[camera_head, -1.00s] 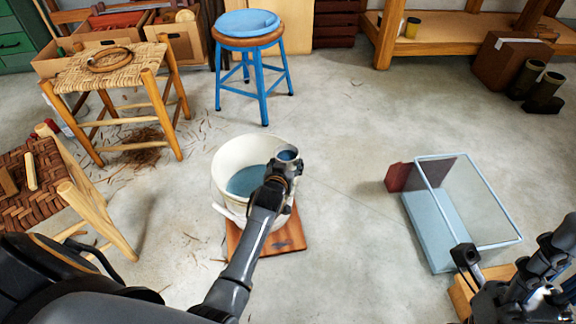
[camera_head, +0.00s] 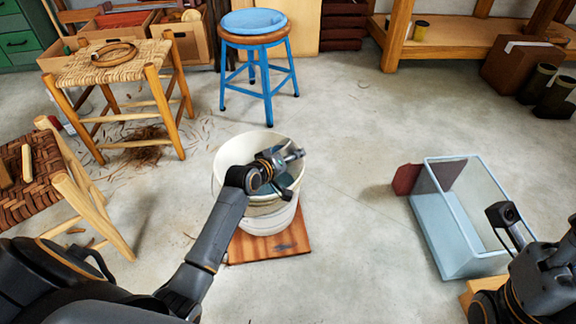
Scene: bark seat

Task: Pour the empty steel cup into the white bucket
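The white bucket (camera_head: 222,170) stands on a wooden board (camera_head: 262,248) in the middle of the floor, with blue-grey liquid inside. My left gripper (camera_head: 282,160) is over the bucket's right part, above its opening. It appears shut on the small steel cup (camera_head: 294,153), which is tipped over to the right and partly hidden by the fingers. I cannot see into the cup or see any stream from it.
The open tank (camera_head: 440,235) with a pale blue frame stands at right, a dark red block (camera_head: 406,179) beside it. A blue stool (camera_head: 254,38) and woven seats (camera_head: 112,68) stand behind and left. Floor between bucket and tank is clear.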

